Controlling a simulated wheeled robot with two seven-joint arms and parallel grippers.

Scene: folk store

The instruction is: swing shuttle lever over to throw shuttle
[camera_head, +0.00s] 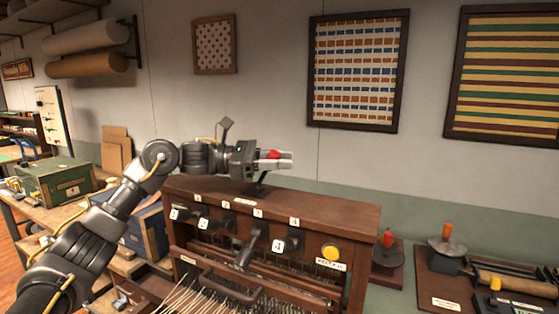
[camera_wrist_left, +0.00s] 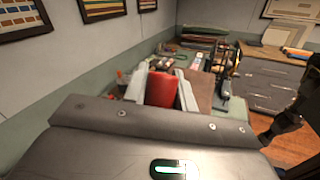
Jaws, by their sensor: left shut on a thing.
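The shuttle lever has a red knob (camera_head: 272,154) and a dark shaft (camera_head: 261,180) on the top board of the wooden loom (camera_head: 330,213). The shaft tilts slightly, its top to the right. My left gripper (camera_head: 282,159) reaches in from the left above the loom and is shut on the red knob. In the left wrist view the knob (camera_wrist_left: 162,88) sits between the two pale fingers. The shuttle itself cannot be made out. My right gripper is not in view.
The loom front has numbered levers, a yellow knob (camera_head: 330,253) and pale threads (camera_head: 205,295). At right stand a small red-knobbed device (camera_head: 388,254) and a pot-like device with an orange handle (camera_head: 447,246). A green box (camera_head: 55,181) sits at left. The wall behind is clear below the framed textiles.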

